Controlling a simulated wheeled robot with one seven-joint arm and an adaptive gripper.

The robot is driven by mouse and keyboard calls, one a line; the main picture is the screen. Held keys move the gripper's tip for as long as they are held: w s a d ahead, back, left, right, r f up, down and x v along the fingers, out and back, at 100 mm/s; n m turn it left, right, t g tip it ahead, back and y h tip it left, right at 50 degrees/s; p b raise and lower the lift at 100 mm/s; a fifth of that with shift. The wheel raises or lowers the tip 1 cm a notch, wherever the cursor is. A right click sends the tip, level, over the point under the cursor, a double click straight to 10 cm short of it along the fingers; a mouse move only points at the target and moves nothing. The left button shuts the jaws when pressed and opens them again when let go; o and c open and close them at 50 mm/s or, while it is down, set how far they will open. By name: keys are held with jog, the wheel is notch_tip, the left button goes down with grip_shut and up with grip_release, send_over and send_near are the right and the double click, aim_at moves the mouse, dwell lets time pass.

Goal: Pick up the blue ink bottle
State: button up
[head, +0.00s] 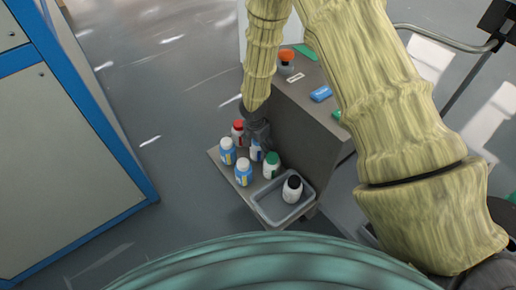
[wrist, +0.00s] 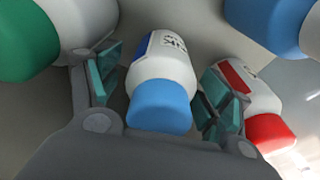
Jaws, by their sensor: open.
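A white bottle with a light blue cap and a blue-marked label reading what looks like "INK" (wrist: 162,75) lies between the fingers of my gripper (wrist: 163,85) in the wrist view. The fingers are open, one on each side of it, with small gaps visible. In the head view my gripper (head: 257,132) points down over the shelf, and this bottle (head: 256,152) shows only partly beneath it. The bottle appears to stand on the shelf.
Close by stand a red-capped bottle (head: 237,130), a green-capped bottle (head: 271,166) and two blue-and-white bottles (head: 227,152) (head: 243,173). A grey tray (head: 268,213) holds a black-capped bottle (head: 292,190). A grey cabinet wall (head: 300,138) rises at the right.

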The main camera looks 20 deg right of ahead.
jog(key=c, duration=1.2)
jog(key=shift+r, duration=0.1)
jog(key=shift+c, duration=0.2)
